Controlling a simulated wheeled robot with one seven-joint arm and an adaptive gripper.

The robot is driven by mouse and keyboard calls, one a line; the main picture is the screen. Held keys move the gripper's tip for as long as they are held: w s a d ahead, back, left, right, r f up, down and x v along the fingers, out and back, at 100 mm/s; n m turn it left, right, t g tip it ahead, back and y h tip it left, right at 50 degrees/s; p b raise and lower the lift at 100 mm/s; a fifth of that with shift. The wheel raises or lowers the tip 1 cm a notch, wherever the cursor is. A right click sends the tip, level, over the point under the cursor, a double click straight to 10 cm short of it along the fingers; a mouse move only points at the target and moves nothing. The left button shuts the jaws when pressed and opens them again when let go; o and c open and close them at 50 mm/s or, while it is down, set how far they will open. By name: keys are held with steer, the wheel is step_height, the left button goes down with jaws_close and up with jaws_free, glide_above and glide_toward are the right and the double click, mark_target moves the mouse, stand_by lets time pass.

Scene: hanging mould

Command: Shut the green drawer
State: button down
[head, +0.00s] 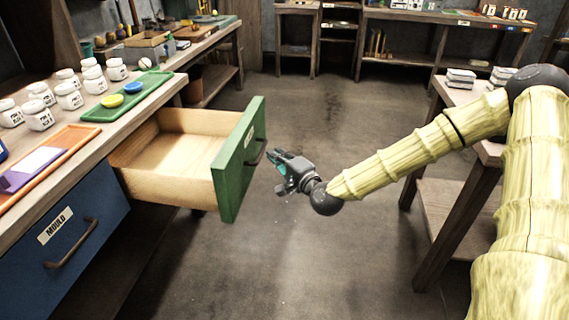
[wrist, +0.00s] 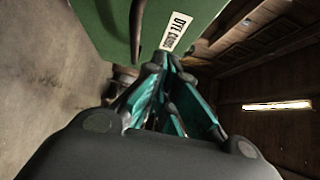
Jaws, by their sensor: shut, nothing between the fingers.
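The green drawer (head: 243,160) stands pulled well out of the workbench at the left, its pale wooden box open on top and seemingly empty. Its green front carries a dark bar handle (head: 256,152). My gripper (head: 278,158) is shut and empty, just right of the drawer front at about handle height. In the wrist view the gripper (wrist: 165,75) points at the green front (wrist: 205,18), with the handle (wrist: 137,30) and a white label (wrist: 177,31) just beyond the fingers. Whether the fingertips touch the front I cannot tell.
A blue drawer (head: 75,228) labelled MOULD is closed at the lower left. White jars (head: 69,96), a green tray (head: 128,98) and an orange tray (head: 50,165) stand on the bench top. A wooden table (head: 447,200) stands at right under my arm. The floor between is clear.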

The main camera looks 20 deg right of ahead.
mark_target(249, 140)
steer(key=w+a, duration=0.2)
steer(key=w, duration=0.1)
steer(key=w+b, duration=0.1)
steer(key=w, duration=0.1)
steer(key=shift+a, duration=0.4)
steer(key=shift+w+a, duration=0.45)
steer(key=shift+a, duration=0.2)
